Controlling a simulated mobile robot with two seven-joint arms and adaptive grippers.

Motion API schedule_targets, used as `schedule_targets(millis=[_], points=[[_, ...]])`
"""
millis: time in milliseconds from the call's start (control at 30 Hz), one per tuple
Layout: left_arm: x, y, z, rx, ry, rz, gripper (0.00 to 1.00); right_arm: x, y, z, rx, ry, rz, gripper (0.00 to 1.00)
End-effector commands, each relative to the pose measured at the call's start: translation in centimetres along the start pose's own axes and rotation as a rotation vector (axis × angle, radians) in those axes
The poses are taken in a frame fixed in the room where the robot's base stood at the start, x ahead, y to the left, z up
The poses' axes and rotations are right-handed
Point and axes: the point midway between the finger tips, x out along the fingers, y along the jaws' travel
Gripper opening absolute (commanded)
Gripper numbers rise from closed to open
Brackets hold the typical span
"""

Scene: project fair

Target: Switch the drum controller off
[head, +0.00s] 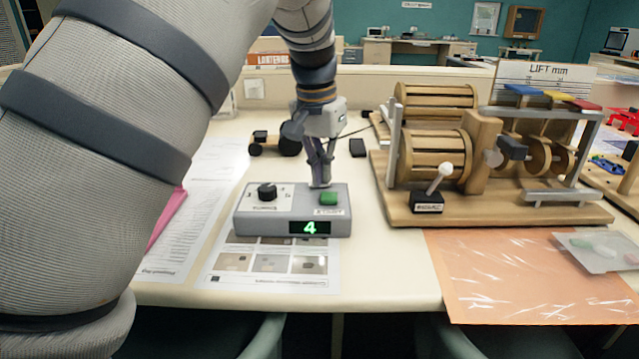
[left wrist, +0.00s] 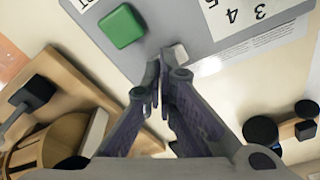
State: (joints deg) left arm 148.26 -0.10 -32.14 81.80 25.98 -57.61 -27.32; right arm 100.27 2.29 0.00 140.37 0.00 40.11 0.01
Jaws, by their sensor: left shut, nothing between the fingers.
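The drum controller (head: 278,213) is a grey box on the table with a black knob (head: 267,191), a green button (head: 328,198) marked START and a lit display (head: 309,228) showing a green 4. My left gripper (head: 320,184) points down at its back right edge, behind the green button, with its fingers together and empty. In the left wrist view the fingertips (left wrist: 163,62) are close beside a small pale piece (left wrist: 178,54) at the edge of the grey box (left wrist: 165,22); I cannot tell whether they touch. The green button (left wrist: 121,26) shows nearby. My right gripper is not in view.
A wooden drum machine (head: 437,155) on a board stands to the right, with a white-knobbed lever (head: 433,184) on a black block. A small wheeled model (head: 275,143) and a black block (head: 357,147) lie behind. Printed sheets (head: 270,270) lie in front.

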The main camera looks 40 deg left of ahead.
Motion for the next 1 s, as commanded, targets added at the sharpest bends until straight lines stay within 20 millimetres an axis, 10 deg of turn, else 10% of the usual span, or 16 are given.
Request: schedule_targets(millis=[1000], points=[[-6.7, 0.0, -1.0, 0.000, -0.007, 0.000, 0.00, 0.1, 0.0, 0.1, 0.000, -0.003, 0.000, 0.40]])
